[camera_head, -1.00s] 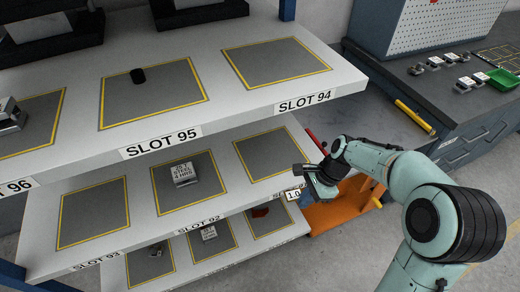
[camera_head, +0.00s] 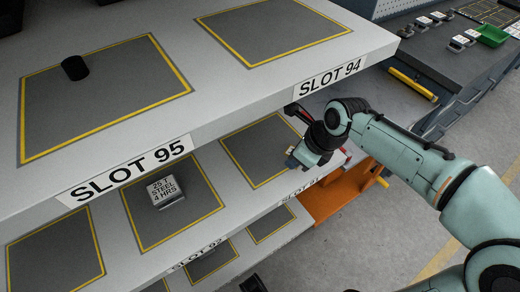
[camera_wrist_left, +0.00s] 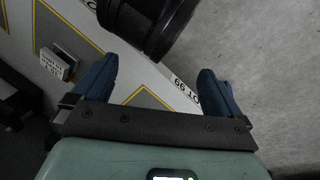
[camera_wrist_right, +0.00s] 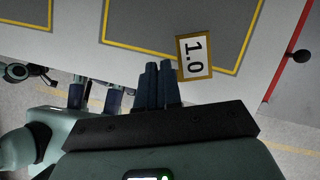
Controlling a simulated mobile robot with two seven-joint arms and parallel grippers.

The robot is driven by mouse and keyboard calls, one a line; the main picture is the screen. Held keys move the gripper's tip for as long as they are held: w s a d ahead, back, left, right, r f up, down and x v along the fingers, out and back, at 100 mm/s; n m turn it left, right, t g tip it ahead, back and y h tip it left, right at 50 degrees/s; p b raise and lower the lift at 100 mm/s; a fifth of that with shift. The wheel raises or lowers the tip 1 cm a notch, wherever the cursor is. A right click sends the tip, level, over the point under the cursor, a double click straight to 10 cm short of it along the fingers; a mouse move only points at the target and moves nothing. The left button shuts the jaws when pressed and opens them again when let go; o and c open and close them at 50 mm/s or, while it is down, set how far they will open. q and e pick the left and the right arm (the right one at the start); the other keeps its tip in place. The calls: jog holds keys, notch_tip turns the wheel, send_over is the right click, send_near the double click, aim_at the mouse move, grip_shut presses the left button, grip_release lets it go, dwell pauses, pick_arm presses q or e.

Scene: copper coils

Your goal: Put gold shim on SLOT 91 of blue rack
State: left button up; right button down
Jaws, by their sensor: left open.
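The gold shim, a small plate marked 1.0 with a gold-brown border (camera_wrist_right: 195,57), shows at the fingertips of my right gripper (camera_wrist_right: 162,66) in the right wrist view. Those fingers are closed almost together, with the plate beside their tips. In the head view my right gripper (camera_head: 292,160) is over the front edge of the SLOT 91 mat (camera_head: 258,142), on the middle shelf of the rack (camera_head: 240,132); its label is partly hidden. The mat looks empty. My left gripper (camera_wrist_left: 157,85) is open and empty in the left wrist view, near the shelf edge.
A steel block (camera_head: 165,191) sits in the middle-shelf slot to the left. The upper shelf, with a black cylinder (camera_head: 75,67) in SLOT 95, overhangs the middle shelf. An orange object (camera_head: 340,195) stands right of the rack. A bench with a green tray (camera_head: 491,36) is at the back right.

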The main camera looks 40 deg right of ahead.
send_over(256, 157)
jog(key=s, duration=0.2)
jog(key=shift+w+d+b, duration=0.2)
jog(key=shift+d+b, duration=0.05)
jog(key=shift+b, duration=0.15)
notch_tip(256, 157, down, 3)
jog(key=shift+w+r+b, duration=0.1)
jog(key=shift+w+b, duration=0.05)
jog(key=shift+b, duration=0.6)
jog(key=shift+f, duration=0.45)
pick_arm(q)
jog(key=shift+t+y, duration=0.4)
jog(key=shift+t, duration=0.1)
jog(key=w+a+f, duration=0.1)
jog(key=w, duration=0.1)
jog(key=w+a+f, duration=0.1)
jog(key=f, duration=0.1)
jog(key=shift+w+a, duration=0.1)
jog(key=shift+w, duration=0.3)
pick_arm(e)
jog(key=shift+r, duration=0.1)
pick_arm(q)
jog(key=shift+s+f, duration=0.1)
pick_arm(e)
jog(key=c, duration=1.7)
grip_release()
jog(key=shift+f, duration=0.2)
jog(key=o, duration=0.4)
